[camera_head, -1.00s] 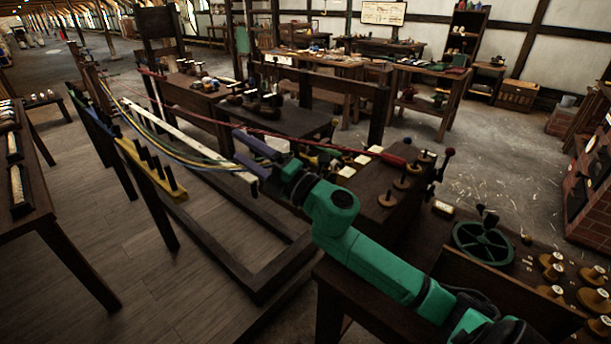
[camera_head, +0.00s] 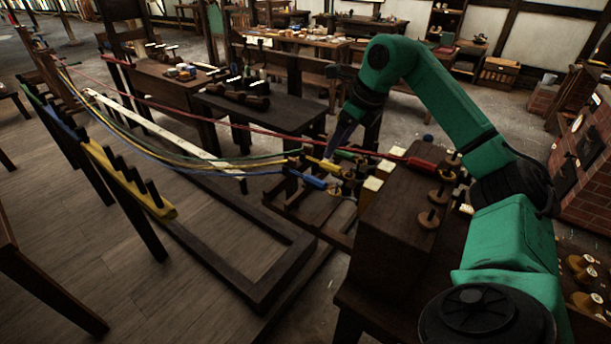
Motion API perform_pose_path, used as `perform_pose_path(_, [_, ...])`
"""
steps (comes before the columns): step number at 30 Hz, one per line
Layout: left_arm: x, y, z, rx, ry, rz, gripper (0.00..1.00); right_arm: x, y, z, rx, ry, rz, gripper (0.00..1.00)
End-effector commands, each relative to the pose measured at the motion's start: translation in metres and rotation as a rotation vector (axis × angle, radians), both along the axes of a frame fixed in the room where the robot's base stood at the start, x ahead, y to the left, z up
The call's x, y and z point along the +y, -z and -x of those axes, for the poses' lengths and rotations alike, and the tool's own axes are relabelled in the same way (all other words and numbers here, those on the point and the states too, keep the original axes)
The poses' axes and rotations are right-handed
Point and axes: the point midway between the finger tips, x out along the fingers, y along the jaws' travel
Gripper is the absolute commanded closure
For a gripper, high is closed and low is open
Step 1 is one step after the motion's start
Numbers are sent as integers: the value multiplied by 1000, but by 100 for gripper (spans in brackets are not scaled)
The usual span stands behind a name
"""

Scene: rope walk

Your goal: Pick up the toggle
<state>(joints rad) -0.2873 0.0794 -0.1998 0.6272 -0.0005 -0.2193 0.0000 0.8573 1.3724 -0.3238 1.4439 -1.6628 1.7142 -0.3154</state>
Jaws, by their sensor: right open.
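Several coloured handle-like pieces, which may be toggles, sit at the rope ends by the wooden stand: a yellow one (camera_head: 323,165), a blue one (camera_head: 307,181), a green one (camera_head: 349,156) and a red one (camera_head: 422,164). I cannot tell which one is the toggle meant. My right gripper (camera_head: 332,154) is dark, open and pointing down just above the yellow piece. Whether it touches that piece is unclear. Its fingertips are small and dark here. My left gripper is out of view.
Red, yellow, green and blue ropes stretch to the far left, passing a yellow pegged rail (camera_head: 128,180). A dark block-like bench (camera_head: 388,215) with wooden spools stands right of the handles. A dark table (camera_head: 268,119) lies behind the ropes.

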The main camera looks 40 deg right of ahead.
Motion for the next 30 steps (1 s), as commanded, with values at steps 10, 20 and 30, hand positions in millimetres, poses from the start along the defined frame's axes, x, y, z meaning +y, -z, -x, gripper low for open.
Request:
perform_pose_path(10, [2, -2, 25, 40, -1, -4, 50, 11, 74, -28, 3, -6, -4, 33])
perform_pose_path(20, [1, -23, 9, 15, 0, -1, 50, 17, 122, -46, 2, -6, -7, 33])
perform_pose_path(30, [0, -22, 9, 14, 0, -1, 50, 17, 130, -48, -1, -6, -4, 67])
